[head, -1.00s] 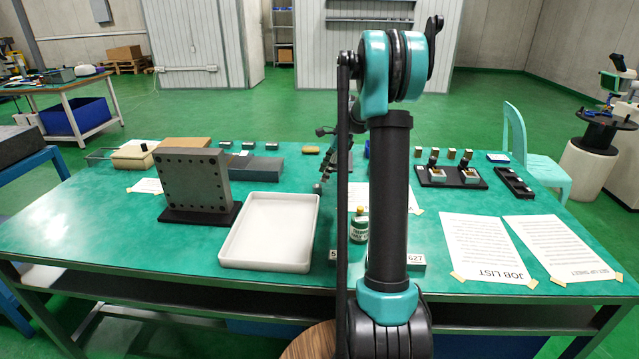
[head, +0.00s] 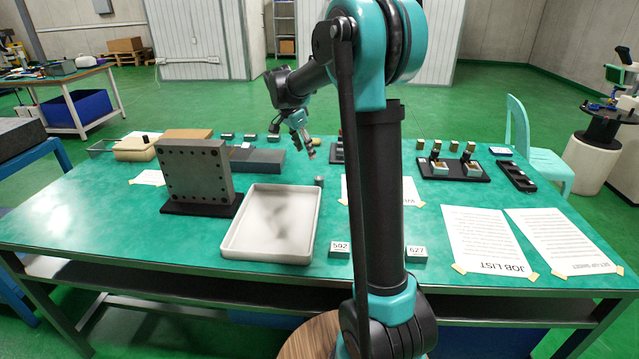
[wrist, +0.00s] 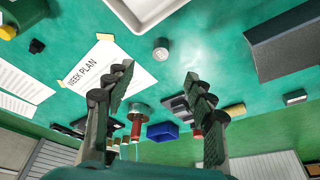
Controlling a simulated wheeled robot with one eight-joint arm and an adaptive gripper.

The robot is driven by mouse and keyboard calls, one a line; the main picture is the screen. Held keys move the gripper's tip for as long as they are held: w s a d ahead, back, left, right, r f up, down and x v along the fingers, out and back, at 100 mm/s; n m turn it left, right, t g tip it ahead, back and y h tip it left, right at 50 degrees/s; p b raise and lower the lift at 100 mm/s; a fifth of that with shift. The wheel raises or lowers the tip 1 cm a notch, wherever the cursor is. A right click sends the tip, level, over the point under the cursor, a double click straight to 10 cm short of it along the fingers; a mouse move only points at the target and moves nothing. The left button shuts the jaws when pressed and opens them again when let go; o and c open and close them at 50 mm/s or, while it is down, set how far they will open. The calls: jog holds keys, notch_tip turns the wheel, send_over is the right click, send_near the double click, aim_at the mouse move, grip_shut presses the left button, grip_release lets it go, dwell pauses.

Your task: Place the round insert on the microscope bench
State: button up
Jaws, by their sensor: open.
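A small round grey piece (head: 319,182), likely the round insert, stands on the green table just right of the white tray. In the wrist view the round piece (wrist: 160,48) shows its pale top, beyond the fingertips and apart from them.
The white tray (head: 235,240) is empty. A grey drilled plate (head: 195,172) stands upright to its left. A dark grey block (head: 257,160) lies behind the tray. Number blocks (head: 416,253) stand near the front edge. Papers cover the right side, and a chair (head: 540,150) stands behind it.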

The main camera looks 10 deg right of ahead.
send_near(318, 178)
jog(key=shift+n+h, duration=0.4)
jog(key=f, duration=0.5)
jog(key=shift+w+d+f, duration=0.15)
jog(key=shift+d, duration=0.1)
jog(key=shift+d+x, duration=0.2)
jog(key=shift+x, duration=1.2)
jog(key=shift+d+x, duration=0.2)
jog(key=shift+x, duration=1.15)
jog(key=shift+w, duration=0.1)
grip_shut()
